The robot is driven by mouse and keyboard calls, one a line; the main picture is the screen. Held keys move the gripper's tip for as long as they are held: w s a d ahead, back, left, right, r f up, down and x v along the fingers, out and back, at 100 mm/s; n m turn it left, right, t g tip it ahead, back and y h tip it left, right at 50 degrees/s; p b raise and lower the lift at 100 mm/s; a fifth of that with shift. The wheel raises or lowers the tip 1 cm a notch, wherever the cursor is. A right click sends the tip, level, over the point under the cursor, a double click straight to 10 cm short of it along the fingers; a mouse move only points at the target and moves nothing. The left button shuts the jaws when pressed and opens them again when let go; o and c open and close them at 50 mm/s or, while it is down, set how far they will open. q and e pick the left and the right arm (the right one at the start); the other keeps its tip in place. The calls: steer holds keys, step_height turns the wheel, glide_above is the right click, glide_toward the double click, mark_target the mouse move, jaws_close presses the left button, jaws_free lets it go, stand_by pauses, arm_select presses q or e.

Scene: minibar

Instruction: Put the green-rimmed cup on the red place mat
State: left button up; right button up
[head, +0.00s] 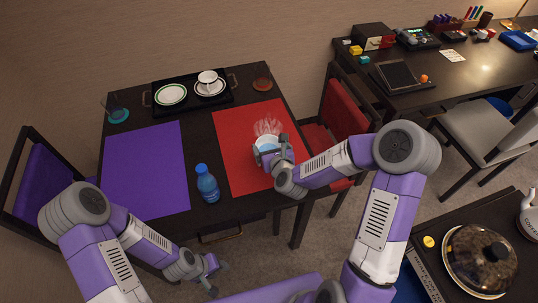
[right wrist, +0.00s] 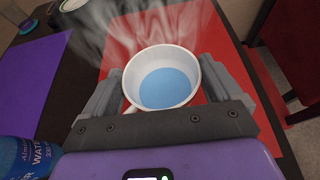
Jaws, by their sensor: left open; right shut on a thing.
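A white cup (head: 263,144) with pale blue inside is between the fingers of my right gripper (head: 279,152), which is shut on it. The cup is upright over the red place mat (head: 237,147), with steam rising. I cannot tell whether it touches the mat. In the right wrist view the cup (right wrist: 166,80) sits between both fingers, its handle toward the left finger; its rim looks pale, and green is not clear there. The mat (right wrist: 228,70) shows behind it. My left gripper (head: 216,279) is open and empty, in front of the table's near edge.
A blue water bottle (head: 207,184) stands between the red mat and the purple mat (head: 146,170). A dark tray (head: 190,104) at the back holds a green-rimmed plate (head: 171,95) and another cup (head: 207,79) on a saucer. A red chair (head: 345,112) stands at right.

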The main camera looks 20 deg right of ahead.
steer(key=shift+f+b, duration=0.6)
steer(key=shift+f, duration=1.3)
steer(key=shift+f, duration=0.2)
steer(key=o, duration=0.9)
steer(key=shift+r, duration=0.1)
